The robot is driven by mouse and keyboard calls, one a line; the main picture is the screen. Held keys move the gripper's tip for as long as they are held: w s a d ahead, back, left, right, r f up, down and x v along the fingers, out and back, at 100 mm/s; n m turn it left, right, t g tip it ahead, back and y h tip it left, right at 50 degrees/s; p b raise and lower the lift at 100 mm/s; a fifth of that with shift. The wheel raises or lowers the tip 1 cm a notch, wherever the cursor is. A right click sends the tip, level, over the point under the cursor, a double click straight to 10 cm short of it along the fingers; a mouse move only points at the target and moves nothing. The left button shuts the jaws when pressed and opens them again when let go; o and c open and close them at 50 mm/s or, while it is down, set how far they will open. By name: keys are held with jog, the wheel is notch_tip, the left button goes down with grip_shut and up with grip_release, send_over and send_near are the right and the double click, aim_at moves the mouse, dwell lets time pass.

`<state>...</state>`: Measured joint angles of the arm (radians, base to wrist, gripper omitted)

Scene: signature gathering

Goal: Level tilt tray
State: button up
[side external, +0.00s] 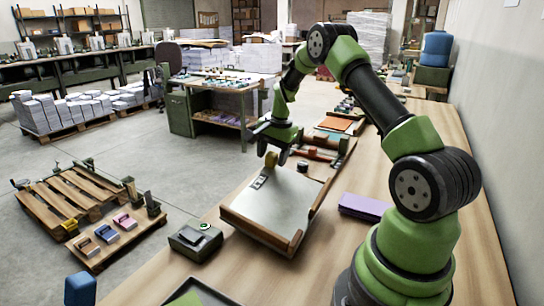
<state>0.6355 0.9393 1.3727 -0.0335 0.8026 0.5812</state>
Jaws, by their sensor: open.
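The tilt tray (249,234) is a shallow wooden-edged tray with a pale surface. It stands on the wooden worktable in the middle of the side external view. It looks tilted, though how far I cannot tell. A small metallic piece with dark spots (261,181) lies at its far left part. My gripper (270,152) is open, above the far end of the tray, near a small yellow-orange round part (271,160). Whether it touches that part is not clear.
A grey-green box with a green button (195,240) stands left of the tray. A purple stack (364,207) lies to its right. Red rollers (320,148) and an orange sheet (335,124) lie beyond it. A dark tray edge (200,292) shows at the front.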

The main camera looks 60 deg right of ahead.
jog(key=shift+w+f, duration=0.1)
jog(key=shift+f, duration=0.25)
grip_shut()
jog(key=shift+w+d+f+g+y, duration=0.25)
jog(key=shift+f+g+y, duration=0.1)
jog(key=shift+f, duration=0.1)
jog(key=shift+w+d+f+g+y, duration=0.15)
jog(key=shift+w+f+g+y, duration=0.05)
jog(key=shift+f+g+y, duration=0.2)
jog(key=shift+w+d+f+g+y, duration=0.2)
jog(key=shift+f+g+y, duration=0.15)
jog(key=shift+f, duration=0.3)
grip_release()
